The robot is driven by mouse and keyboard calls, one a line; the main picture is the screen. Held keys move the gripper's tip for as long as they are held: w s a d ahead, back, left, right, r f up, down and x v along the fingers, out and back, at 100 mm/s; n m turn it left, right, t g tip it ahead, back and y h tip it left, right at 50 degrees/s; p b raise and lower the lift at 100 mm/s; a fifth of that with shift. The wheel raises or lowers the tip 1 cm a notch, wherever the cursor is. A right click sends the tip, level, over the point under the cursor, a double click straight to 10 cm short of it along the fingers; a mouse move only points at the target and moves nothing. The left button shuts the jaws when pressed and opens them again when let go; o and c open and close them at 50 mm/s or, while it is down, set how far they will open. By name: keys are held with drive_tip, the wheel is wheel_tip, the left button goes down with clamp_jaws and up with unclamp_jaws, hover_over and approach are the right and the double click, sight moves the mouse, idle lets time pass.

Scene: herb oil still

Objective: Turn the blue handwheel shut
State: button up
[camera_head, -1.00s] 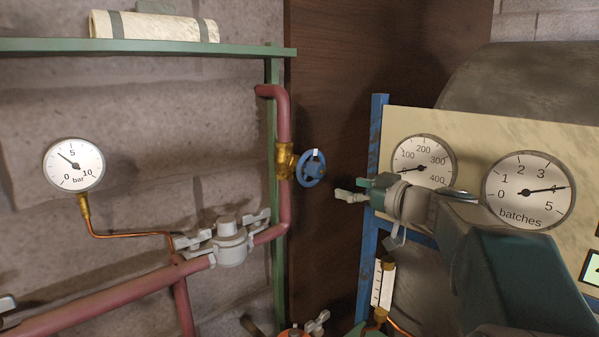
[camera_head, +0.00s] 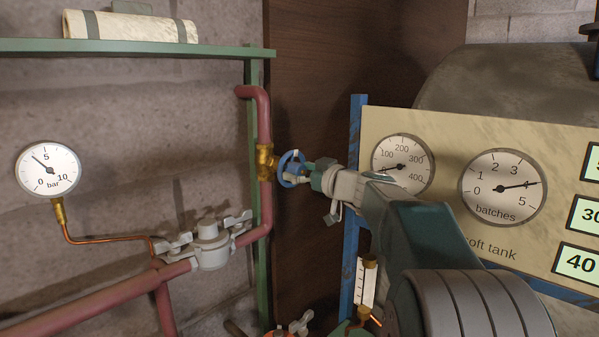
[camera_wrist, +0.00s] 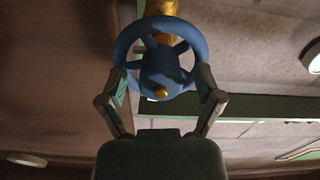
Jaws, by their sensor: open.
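The blue handwheel (camera_head: 290,169) sits on a brass valve (camera_head: 264,162) in the red vertical pipe. In the wrist view the blue handwheel (camera_wrist: 160,62) faces me, with its spokes, hub and small brass centre nut showing. My gripper (camera_head: 308,172) is at the wheel, coming from the right. In the wrist view my gripper (camera_wrist: 162,88) is open, with one finger at each side of the wheel's lower rim. The fingertips look very close to the rim; I cannot tell whether they touch it.
A pressure gauge in bar (camera_head: 48,170) hangs at left. A grey clamp fitting (camera_head: 210,246) joins the red pipes below the valve. A panel with dials (camera_head: 450,140) stands at right, close beside my arm. A green shelf (camera_head: 130,47) runs above.

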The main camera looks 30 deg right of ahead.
drive_tip(key=shift+s, duration=0.1)
drive_tip(key=c, duration=1.2)
drive_tip(key=shift+o, duration=0.2)
drive_tip(key=shift+m, duration=0.3)
drive_tip(key=m, duration=0.3)
drive_tip(key=shift+m, duration=0.3)
drive_tip(key=m, duration=0.9)
drive_tip(key=shift+m, duration=1.7)
